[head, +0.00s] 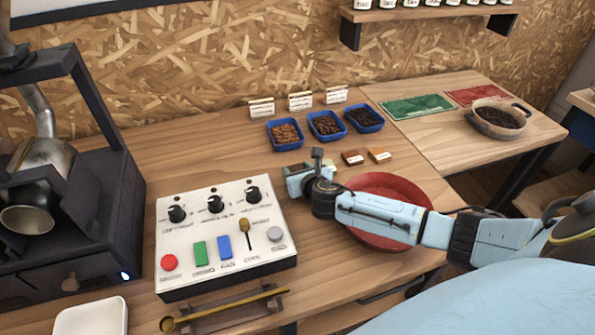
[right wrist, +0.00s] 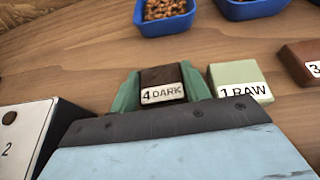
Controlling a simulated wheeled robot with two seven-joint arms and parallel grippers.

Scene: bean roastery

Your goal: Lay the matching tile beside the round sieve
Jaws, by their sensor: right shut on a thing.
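My right gripper (head: 297,178) is shut on the dark brown tile marked "4 DARK" (right wrist: 163,84); it is low over the table, and I cannot tell if the tile touches the wood. In the head view the gripper hides this tile. A pale green tile marked "1 RAW" (right wrist: 236,76) lies close to the right. A red-brown tile (head: 352,157) and an orange-brown tile (head: 379,155) lie farther right. The round sieve (head: 519,125), holding dark beans, stands on the right-hand table, well away from the gripper. My left gripper is out of view.
Three blue trays of beans (head: 297,143) stand behind the tiles, with label cards behind them. A red round dish (head: 372,186) lies under my right forearm. A control panel (head: 187,240) is at left. Green (head: 416,106) and red (head: 474,95) mats lie near the sieve.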

